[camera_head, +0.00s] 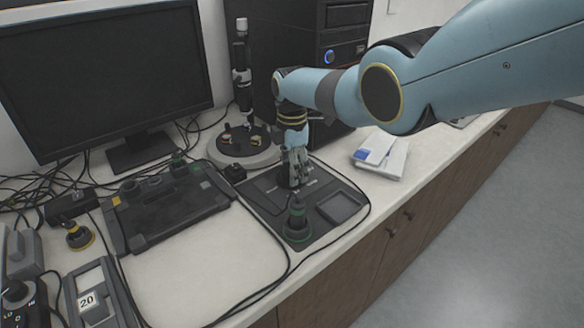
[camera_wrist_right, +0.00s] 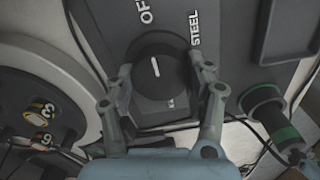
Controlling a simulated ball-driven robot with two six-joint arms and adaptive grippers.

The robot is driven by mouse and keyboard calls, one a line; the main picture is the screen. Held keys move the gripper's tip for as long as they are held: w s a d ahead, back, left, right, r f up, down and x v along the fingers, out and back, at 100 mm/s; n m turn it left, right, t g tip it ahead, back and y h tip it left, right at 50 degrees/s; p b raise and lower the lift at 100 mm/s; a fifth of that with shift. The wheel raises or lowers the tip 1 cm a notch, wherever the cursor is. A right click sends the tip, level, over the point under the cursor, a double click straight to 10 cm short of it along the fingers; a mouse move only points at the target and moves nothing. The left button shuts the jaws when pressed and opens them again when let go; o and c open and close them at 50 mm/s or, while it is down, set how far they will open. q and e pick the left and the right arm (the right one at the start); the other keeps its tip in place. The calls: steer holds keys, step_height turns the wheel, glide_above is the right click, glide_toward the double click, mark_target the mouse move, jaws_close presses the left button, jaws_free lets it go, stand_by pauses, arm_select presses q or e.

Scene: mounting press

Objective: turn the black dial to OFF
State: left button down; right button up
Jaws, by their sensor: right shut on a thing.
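The black dial (camera_wrist_right: 158,82) has a white pointer line and sits on a dark panel (camera_wrist_right: 105,25). Its pointer points up in the right wrist view, tilted slightly left, roughly toward the partly visible OFF lettering. STEEL is printed to the upper right of the dial. My right gripper (camera_wrist_right: 165,80) is shut on the dial, with one finger on each side of it. In the head view my right gripper (camera_head: 295,165) reaches down onto the panel from above and largely hides the dial. My left gripper is not in view.
A green-ringed knob post (camera_head: 297,220) stands in front of the gripper, beside a shallow square tray (camera_head: 339,207). A round base with a tall stand (camera_head: 242,75) is behind. A monitor (camera_head: 100,75) and black tower (camera_head: 345,50) stand at the back. Cables cross the counter.

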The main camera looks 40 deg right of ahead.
steer(key=shift+r, duration=0.1)
stand_by(0.4)
steer(key=o, duration=1.2)
step_height(320, 180, up, 12)
steer(key=shift+f, duration=0.1)
